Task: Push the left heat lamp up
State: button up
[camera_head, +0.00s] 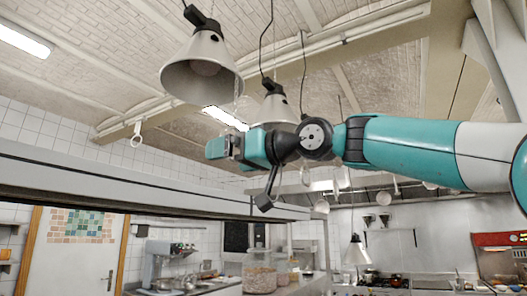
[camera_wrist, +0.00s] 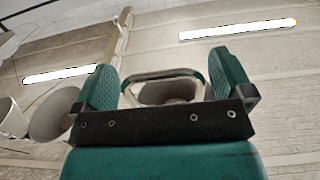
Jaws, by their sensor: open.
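The left heat lamp (camera_head: 203,75) is a grey cone shade with a black top, hanging by a cord from the ceiling, its mouth facing down. A second, similar heat lamp (camera_head: 274,108) hangs behind it to the right, its lower edge partly hidden by my arm. My gripper (camera_head: 216,148) is below the left lamp's mouth in the picture, with a visible gap. Another shade (camera_wrist: 50,115) shows at left.
A long grey shelf edge (camera_head: 130,182) runs across below my gripper. A third heat lamp (camera_head: 355,252) hangs lower at the right. A glass jar (camera_head: 259,272) stands on the counter below. A red machine (camera_head: 497,241) is at far right. Open air surrounds the left lamp.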

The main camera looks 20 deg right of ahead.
jog(key=b+v, duration=0.5)
jog(key=v, duration=1.2)
jog(key=shift+d, duration=0.2)
jog(key=shift+f, duration=0.1)
jog(key=w+a+f+m+g+h+b, duration=0.1)
jog(key=a+f+m+g+h+b, duration=0.15)
jog(key=f, duration=1.25)
jog(key=w+a+f+m+g+h+b, duration=0.1)
jog(key=a+f+g+b, duration=0.2)
jog(key=f, duration=1.2)
jog(key=s+a+f+g+h, duration=0.1)
jog(key=s+f, duration=0.3)
jog(key=f, duration=0.4)
jog(key=s+a+f+g+h+b, duration=0.1)
jog(key=s+f+g, duration=0.2)
jog(key=f, duration=0.6)
jog(key=shift+s+f+n, duration=0.15)
jog(key=shift+s+n, duration=0.3)
jog(key=shift+s, duration=0.3)
jog(key=s+f+g, duration=0.1)
jog(key=s+f, duration=0.2)
jog(key=s+d+f+g+h+b, duration=0.1)
jog(key=s+f, duration=0.2)
jog(key=f, duration=0.1)
jog(key=s+f+n+g+h, duration=0.1)
jog(key=s+f, duration=0.2)
jog(key=shift+s+d+f+g+h, duration=0.25)
jog(key=shift+s+d+g, duration=0.05)
jog(key=shift+d+g, duration=0.05)
jog(key=shift+c, duration=0.3)
